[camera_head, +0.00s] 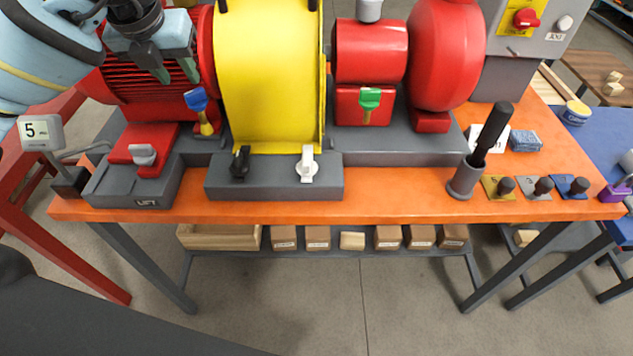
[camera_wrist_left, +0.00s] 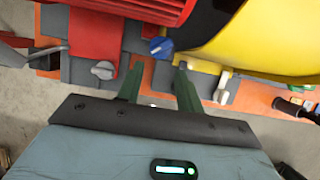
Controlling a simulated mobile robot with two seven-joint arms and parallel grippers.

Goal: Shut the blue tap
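The blue tap (camera_head: 196,99) has a blue handle on a short yellow stem, left of the yellow guard on the pump skid. Its handle also shows in the left wrist view (camera_wrist_left: 160,46), just beyond the fingertips and between them. The handle looks slightly tilted; its exact angle is hard to tell. My left gripper (camera_head: 176,76) is above and a little left of the tap in the head view. Its two green fingers are apart with nothing between them, and they also show in the left wrist view (camera_wrist_left: 160,82). They do not appear to touch the tap. My right gripper is not in view.
The yellow guard (camera_head: 266,75) stands close right of the tap, the red motor (camera_head: 145,85) close left. A green tap (camera_head: 370,97) is farther right. Black (camera_head: 240,162) and white (camera_head: 307,164) switches sit in front. A black-handled tool (camera_head: 490,132) stands upright in a holder.

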